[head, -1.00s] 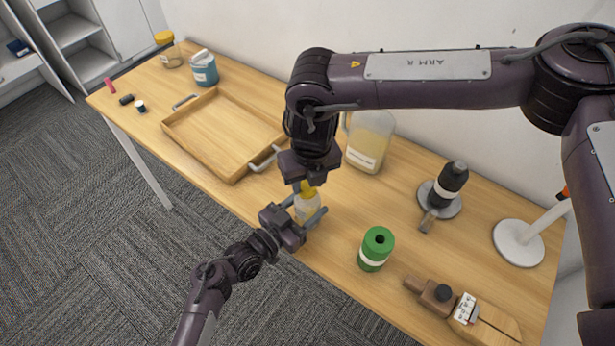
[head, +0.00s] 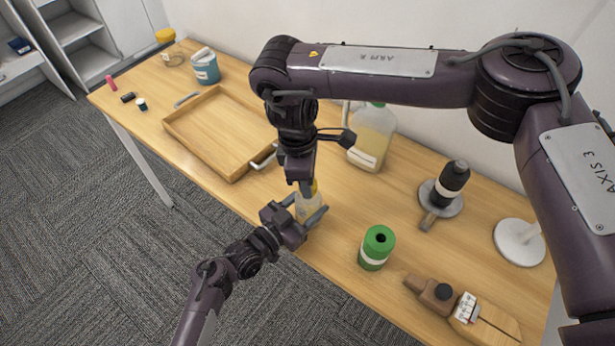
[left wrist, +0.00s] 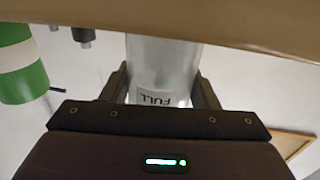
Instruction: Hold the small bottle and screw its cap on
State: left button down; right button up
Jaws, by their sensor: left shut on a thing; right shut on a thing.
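The small bottle (head: 309,206) is clear with a pale look and stands upright near the front edge of the table. My left gripper (head: 309,214) is shut around its body from the front. In the left wrist view the bottle (left wrist: 160,72) sits between the two fingers and shows a label reading "FULL". The yellow cap (head: 314,186) is at the bottle's top. My right gripper (head: 308,190) comes down from above and is shut on the cap, hiding much of it. I cannot tell how far the cap sits on the neck.
A wooden tray (head: 190,142) lies to the left. A large jug (head: 370,140) stands behind, a green canister (head: 376,248) to the right. A black bottle (head: 450,183) and wooden tools (head: 484,318) are further right. The front table edge is close.

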jog(key=m, duration=0.5)
jog(key=shift+w+g, duration=0.1)
jog(key=shift+g, duration=0.2)
jog(key=m, duration=0.5)
jog(key=shift+y, duration=0.3)
jog(key=m, duration=0.4)
jog(key=shift+d+m+g+y, duration=0.1)
jog(key=shift+m+g+y, duration=0.2)
jog(key=m, duration=0.4)
jog(key=o, duration=1)
jog(key=shift+c, duration=0.2)
jog(key=shift+r, duration=2.25)
